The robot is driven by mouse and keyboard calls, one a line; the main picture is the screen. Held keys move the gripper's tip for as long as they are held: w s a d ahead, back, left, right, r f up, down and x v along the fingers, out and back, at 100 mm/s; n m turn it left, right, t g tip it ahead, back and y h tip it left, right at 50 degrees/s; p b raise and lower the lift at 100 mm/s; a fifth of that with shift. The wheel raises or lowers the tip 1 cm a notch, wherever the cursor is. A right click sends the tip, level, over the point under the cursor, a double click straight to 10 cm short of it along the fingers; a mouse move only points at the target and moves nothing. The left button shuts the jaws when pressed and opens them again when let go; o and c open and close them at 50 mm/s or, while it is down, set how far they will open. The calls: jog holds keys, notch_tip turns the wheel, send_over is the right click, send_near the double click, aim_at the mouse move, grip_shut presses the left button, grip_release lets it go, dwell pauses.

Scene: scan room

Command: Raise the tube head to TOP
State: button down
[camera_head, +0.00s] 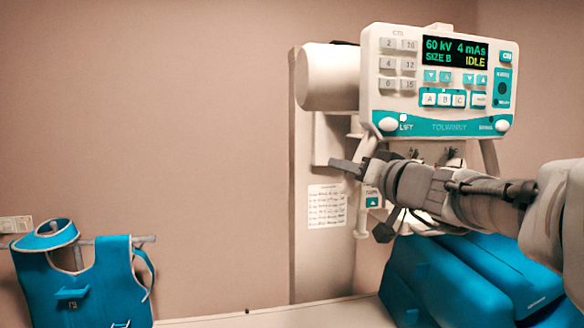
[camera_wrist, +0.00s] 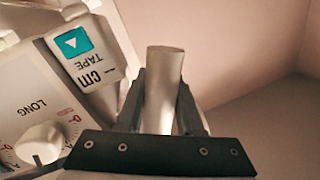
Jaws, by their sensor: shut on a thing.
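The tube head (camera_head: 430,80) is a white and teal unit with a control panel on the wall column (camera_head: 310,130), at the upper right in the head view. Its display (camera_head: 455,52) reads 60 kV, 4 mAs, SIZE B, IDLE. A pale cylindrical grip (camera_head: 362,215) hangs below it. In the wrist view this grip (camera_wrist: 164,85) stands between the dark fingers of my gripper (camera_wrist: 160,100). My gripper (camera_head: 362,203) is shut on it, below the panel. Part of the grip is hidden by the fingers.
A "cm TAPE" label (camera_wrist: 85,55) and a white knob (camera_wrist: 40,143) marked LONG are close to my gripper in the wrist view. A written sheet (camera_head: 326,206) is on the column. A blue padded chair (camera_head: 445,280) stands below my arm. A blue apron (camera_head: 82,285) hangs at left.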

aim_at(338, 61)
jog(key=shift+r, duration=0.1)
notch_tip(338, 61, up, 20)
jog(key=p, duration=0.7)
jog(key=shift+p, duration=0.35)
jog(key=c, duration=0.8)
grip_release()
jog(key=shift+c, duration=0.2)
jog(key=b+v, duration=0.5)
jog(key=v, duration=1.2)
jog(key=shift+s, duration=0.25)
